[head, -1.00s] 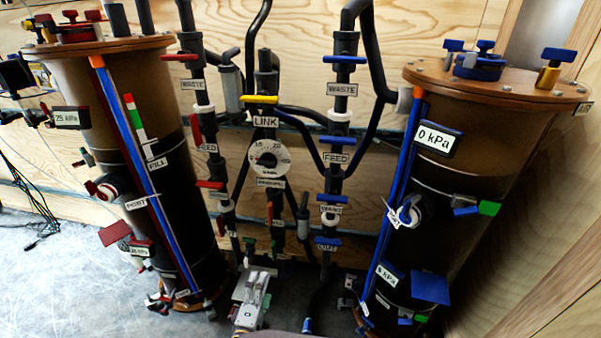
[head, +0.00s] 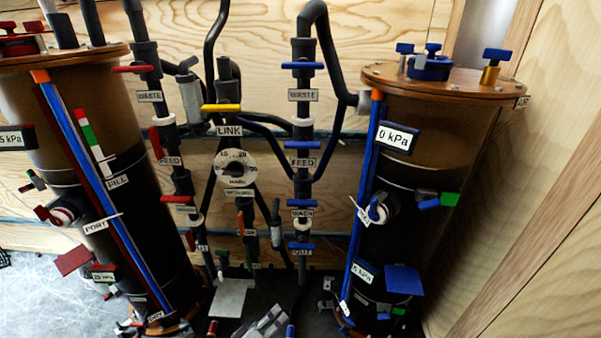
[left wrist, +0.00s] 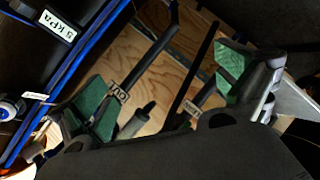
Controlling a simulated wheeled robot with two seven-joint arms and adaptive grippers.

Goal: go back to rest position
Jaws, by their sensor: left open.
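My left gripper (left wrist: 165,82) shows in the left wrist view with its two green-padded fingers wide apart and nothing between them. A pipe and an OUT tag show behind the fingers. A blue-edged tank with a kPa plate fills the upper left of that view, apart from the fingers. In the head view I cannot make out my left gripper for sure; a grey jointed piece (head: 266,322) shows at the bottom edge. My right gripper is not in view.
The red-marked filter tank (head: 140,205) stands at left, the blue-marked tank (head: 455,150) at right. Between them are dark pipes with red, blue and yellow valve handles and a round gauge (head: 235,168). Plywood walls close the back and right. Bare floor (head: 40,285) shows at lower left.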

